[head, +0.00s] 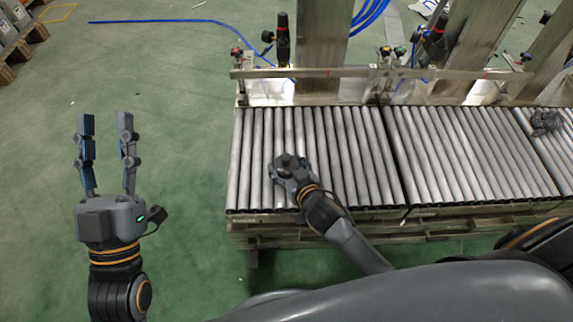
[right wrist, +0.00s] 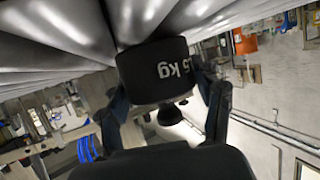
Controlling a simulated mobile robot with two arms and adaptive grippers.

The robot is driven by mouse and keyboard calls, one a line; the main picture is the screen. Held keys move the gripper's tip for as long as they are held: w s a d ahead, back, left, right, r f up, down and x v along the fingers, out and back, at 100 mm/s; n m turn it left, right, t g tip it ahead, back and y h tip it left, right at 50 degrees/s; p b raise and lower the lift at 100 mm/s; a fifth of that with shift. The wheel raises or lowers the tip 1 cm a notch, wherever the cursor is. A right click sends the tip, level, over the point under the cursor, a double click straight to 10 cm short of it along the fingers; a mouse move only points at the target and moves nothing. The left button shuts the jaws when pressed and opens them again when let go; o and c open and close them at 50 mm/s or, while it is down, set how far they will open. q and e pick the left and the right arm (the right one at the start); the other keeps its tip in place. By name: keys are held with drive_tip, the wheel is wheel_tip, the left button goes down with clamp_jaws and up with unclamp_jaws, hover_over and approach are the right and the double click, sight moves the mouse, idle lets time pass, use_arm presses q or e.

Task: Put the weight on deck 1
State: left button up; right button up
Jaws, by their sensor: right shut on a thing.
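The weight (right wrist: 152,82) is a black cylinder with white lettering ending in "5 kg", seen close in the right wrist view. My right gripper (right wrist: 165,112) is shut on it, one finger on each side. In the head view my right gripper (head: 290,176) is over the left roller deck (head: 350,150), and the dark top of the weight (head: 287,160) shows there. The weight is against or very near the rollers; I cannot tell whether it touches. Which deck is number 1 is not marked. My left gripper (head: 105,125) is open and empty over the floor.
A second roller deck (head: 455,150) adjoins on the right, with another beyond it. A dark lump (head: 545,122) lies on the far right rollers. A metal rail (head: 330,72) and posts run behind the decks. The green floor (head: 170,90) at left is mostly clear.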

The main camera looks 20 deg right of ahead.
sight(290, 170)
use_arm(q)
drive_tip(key=shift+r, duration=0.1)
use_arm(e)
drive_tip(key=shift+w+r, duration=0.15)
drive_tip(key=shift+r, duration=0.05)
drive_tip(key=o, duration=1.8)
drive_tip(key=shift+s+f, duration=0.2)
drive_tip(key=shift+f, duration=0.05)
use_arm(q)
drive_tip(key=shift+s, duration=0.15)
use_arm(e)
drive_tip(key=shift+r, duration=0.15)
